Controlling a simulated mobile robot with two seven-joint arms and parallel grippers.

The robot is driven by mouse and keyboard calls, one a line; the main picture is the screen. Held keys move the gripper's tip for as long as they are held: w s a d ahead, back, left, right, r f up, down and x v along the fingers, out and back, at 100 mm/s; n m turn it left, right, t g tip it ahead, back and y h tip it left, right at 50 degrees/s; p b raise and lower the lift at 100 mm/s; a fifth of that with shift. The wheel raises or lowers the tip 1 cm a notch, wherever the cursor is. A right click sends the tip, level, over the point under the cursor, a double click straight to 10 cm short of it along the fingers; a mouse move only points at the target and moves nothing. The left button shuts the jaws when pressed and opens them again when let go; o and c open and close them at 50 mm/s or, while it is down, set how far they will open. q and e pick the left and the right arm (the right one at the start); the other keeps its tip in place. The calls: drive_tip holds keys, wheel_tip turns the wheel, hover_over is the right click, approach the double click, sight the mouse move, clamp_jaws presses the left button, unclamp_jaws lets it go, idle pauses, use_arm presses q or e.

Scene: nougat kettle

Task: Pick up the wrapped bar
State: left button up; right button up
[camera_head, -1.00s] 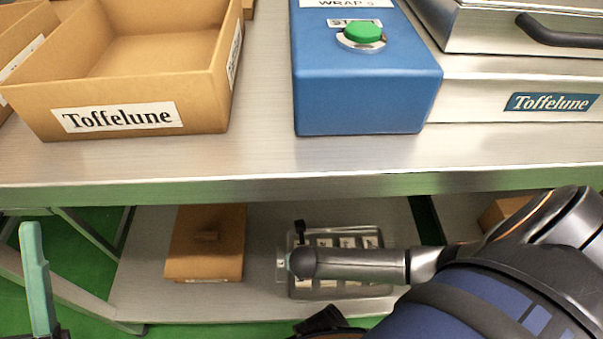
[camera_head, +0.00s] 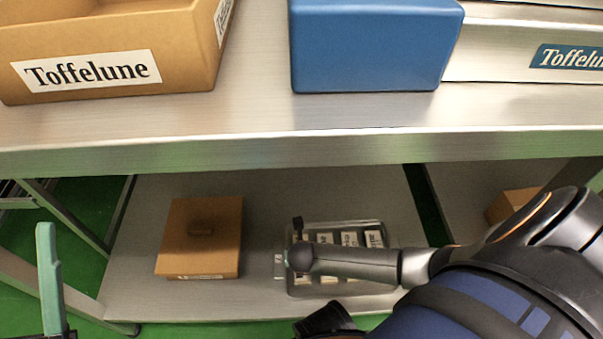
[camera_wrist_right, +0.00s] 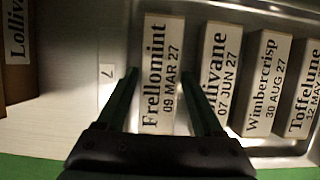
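Several white wrapped bars with black print lie in a metal tray (camera_head: 340,290) on the lower shelf. In the right wrist view they include the Frellomint bar (camera_wrist_right: 161,75), a partly covered bar ending in "livane" (camera_wrist_right: 215,70), Wimbercrisp (camera_wrist_right: 266,85) and Toffelune (camera_wrist_right: 305,90). My right gripper (camera_wrist_right: 165,90) is open, its fingers on either side of the Frellomint bar's lower part. I cannot tell whether they touch it. In the head view my right gripper (camera_head: 300,245) is over the tray's left end. One green finger of my left gripper (camera_head: 50,280) shows at lower left.
A lidded brown box (camera_head: 200,245) stands left of the tray on the lower shelf. A steel table edge (camera_head: 300,150) runs above, with a Toffelune-labelled bin (camera_head: 190,50) and blue machine (camera_head: 370,50) on it. A card marked 7 (camera_wrist_right: 107,85) sits beside the tray.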

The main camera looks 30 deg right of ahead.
clamp_jaws()
idle(0.3)
drive_tip(key=shift+r, duration=0.1)
